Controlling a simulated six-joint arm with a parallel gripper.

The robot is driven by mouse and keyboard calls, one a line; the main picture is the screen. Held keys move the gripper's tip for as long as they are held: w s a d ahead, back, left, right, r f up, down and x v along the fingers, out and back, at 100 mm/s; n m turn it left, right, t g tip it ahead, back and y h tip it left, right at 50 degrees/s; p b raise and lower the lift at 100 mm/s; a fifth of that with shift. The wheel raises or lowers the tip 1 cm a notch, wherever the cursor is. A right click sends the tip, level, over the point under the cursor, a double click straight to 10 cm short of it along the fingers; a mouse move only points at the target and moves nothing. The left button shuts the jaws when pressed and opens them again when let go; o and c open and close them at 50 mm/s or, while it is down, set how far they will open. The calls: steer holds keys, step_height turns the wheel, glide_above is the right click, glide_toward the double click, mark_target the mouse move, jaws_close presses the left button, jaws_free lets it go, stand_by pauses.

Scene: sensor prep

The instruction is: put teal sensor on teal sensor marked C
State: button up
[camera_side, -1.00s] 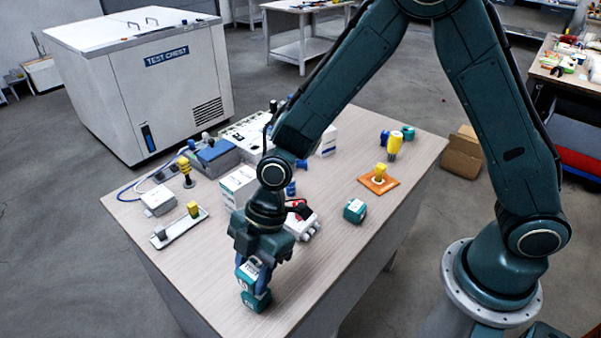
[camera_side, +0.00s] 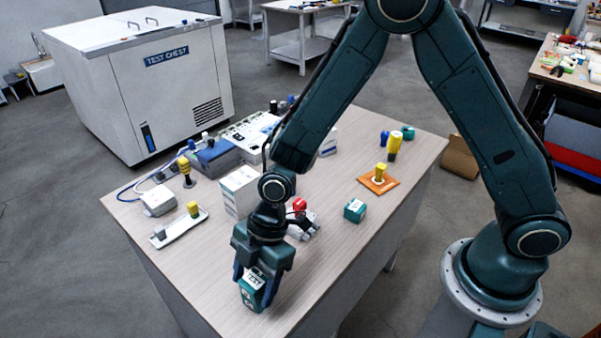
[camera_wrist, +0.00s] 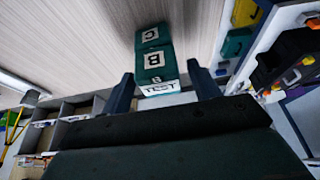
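Two teal sensors stand at the front corner of the table. In the wrist view the sensor marked B (camera_wrist: 155,62) sits against the sensor marked C (camera_wrist: 152,36), on its near side. In the side view the upper sensor (camera_side: 256,277) rests on the lower one (camera_side: 250,299), partly hidden by a finger. A white TEST label shows on the upper sensor. My gripper (camera_side: 258,284) is around the upper sensor. In the wrist view my gripper (camera_wrist: 162,90) has its fingers apart, with a gap on each side of the sensor.
Another teal sensor (camera_side: 355,210) stands right of my gripper. A grey device with a red part (camera_side: 302,222) and a white box (camera_side: 239,190) stand behind it. A white strip (camera_side: 178,229) lies to the left, an orange plate (camera_side: 378,186) to the back right. The table front is clear.

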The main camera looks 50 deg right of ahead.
steer(key=shift+r, duration=0.2)
steer(key=v, duration=1.2)
steer(key=shift+d, duration=0.1)
stand_by(0.7)
steer(key=s+d+r+m+t+h, duration=0.25)
steer(key=s+d+r+m, duration=0.25)
steer(key=d+r+m, duration=0.5)
steer(key=s+d+r+m+t+h, duration=0.2)
steer(key=s+d+r+m, duration=0.3)
steer(key=s+d+m, duration=0.3)
steer(key=s+d+t, duration=0.1)
steer(key=s+d, duration=0.1)
steer(key=s, duration=0.1)
steer(key=shift+d+r, duration=0.2)
steer(key=shift+d, duration=0.2)
